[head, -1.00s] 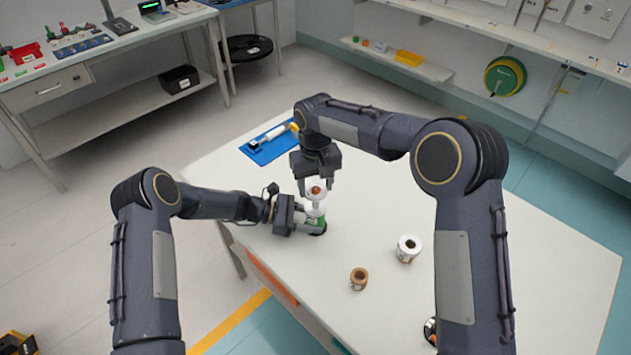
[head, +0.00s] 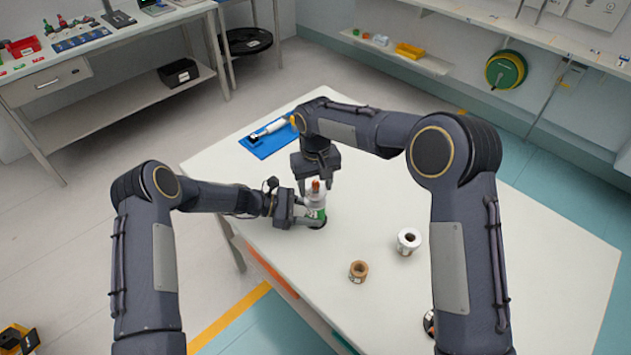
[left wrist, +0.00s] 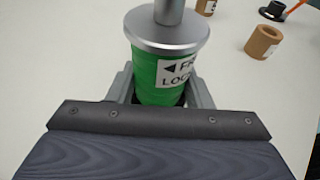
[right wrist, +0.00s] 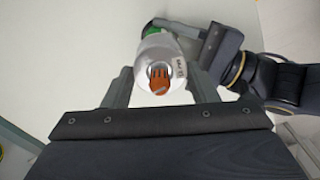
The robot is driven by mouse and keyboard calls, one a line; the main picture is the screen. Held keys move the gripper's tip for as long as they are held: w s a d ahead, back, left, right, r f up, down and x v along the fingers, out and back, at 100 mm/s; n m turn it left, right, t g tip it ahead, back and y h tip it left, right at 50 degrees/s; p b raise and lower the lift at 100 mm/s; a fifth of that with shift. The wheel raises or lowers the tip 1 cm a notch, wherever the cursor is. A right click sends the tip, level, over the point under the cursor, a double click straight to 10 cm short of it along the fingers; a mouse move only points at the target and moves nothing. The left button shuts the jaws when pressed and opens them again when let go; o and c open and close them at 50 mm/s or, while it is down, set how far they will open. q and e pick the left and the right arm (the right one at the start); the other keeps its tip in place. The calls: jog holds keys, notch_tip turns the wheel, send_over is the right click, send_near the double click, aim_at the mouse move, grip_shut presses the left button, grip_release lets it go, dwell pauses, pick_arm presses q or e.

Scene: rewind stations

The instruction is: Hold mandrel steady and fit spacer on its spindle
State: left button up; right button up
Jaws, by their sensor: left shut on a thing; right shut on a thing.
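The green mandrel (left wrist: 158,75) has a label, a silver flange and a bare silver spindle (left wrist: 168,12) in the left wrist view. My left gripper (head: 305,218) is shut on its green body, fingers on both sides, and the mandrel stands upright on the table. My right gripper (right wrist: 158,75) is shut on the pale, labelled spacer (right wrist: 153,46). The orange spindle tip (right wrist: 160,80) shows inside the spacer's bore and rises above it in the head view (head: 316,185). The spacer is around the spindle's upper part; its lower edge is outside the left wrist view.
A white roll (head: 409,240) and a brown roll (head: 358,271) stand on the table to the right. A blue mat (head: 262,147) with a white-handled tool lies at the far left. A dark round item (head: 430,323) is partly behind my right arm.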

jog(key=shift+f, duration=1.5)
jog(key=o, duration=1.1)
jog(key=shift+c, duration=0.2)
notch_tip(320, 180, up, 12)
pick_arm(q)
jog(key=o, duration=0.8)
jog(key=shift+o, duration=0.2)
